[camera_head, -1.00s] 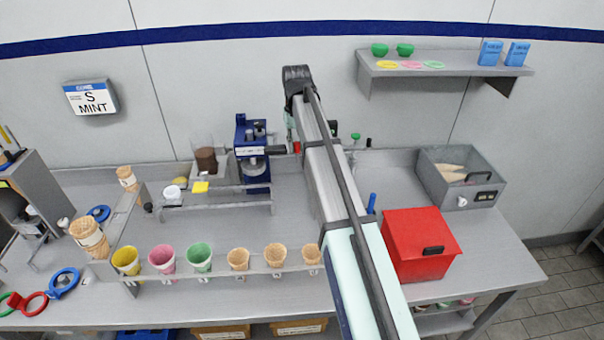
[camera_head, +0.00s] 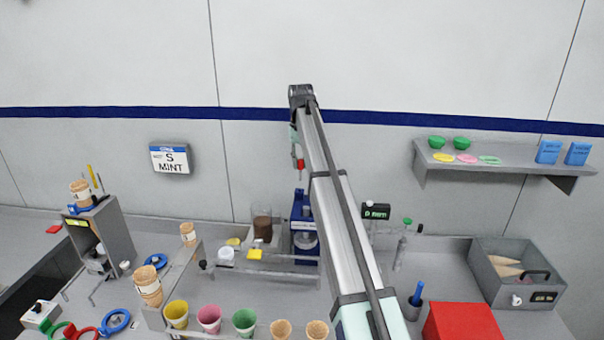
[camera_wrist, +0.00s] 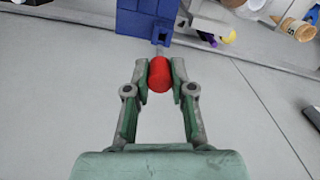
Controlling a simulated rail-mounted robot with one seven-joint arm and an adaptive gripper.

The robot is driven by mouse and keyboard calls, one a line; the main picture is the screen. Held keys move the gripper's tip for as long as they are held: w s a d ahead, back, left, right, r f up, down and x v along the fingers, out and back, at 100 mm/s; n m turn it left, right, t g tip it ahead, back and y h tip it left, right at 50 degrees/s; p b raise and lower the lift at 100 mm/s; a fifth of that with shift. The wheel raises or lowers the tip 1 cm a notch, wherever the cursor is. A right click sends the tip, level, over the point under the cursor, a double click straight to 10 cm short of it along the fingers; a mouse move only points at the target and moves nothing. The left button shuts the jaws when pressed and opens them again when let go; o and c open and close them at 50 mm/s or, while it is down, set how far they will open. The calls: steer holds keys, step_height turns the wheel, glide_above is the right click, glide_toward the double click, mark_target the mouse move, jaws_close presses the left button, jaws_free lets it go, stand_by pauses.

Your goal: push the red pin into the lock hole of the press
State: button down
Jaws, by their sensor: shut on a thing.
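The red pin (camera_wrist: 160,74) is held between my gripper's fingers in the wrist view. Its thin grey shaft points at the blue press (camera_wrist: 148,18). A small dark hole (camera_wrist: 162,38) in the press lies just past the shaft; I cannot tell whether the tip touches it. In the head view my gripper (camera_head: 297,150) is shut on the red pin (camera_head: 300,164), with its tip downward. It appears above the blue press (camera_head: 304,228) in the picture. My arm hides part of the press's right side.
Coloured cups, such as the green cup (camera_head: 244,321), stand in front. A small display (camera_head: 376,211) and a red box (camera_head: 462,322) are to the right.

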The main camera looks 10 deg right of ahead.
mark_target(299, 168)
steer(key=shift+w+a+r, duration=0.2)
steer(key=shift+r, duration=0.1)
steer(key=shift+f, duration=0.2)
steer(key=shift+f+b, duration=0.45)
steer(key=shift+f, duration=1.35)
steer(key=shift+f, duration=1.95)
stand_by(1.3)
steer(key=c, duration=0.9)
jaws_free()
step_height(299, 168, up, 12)
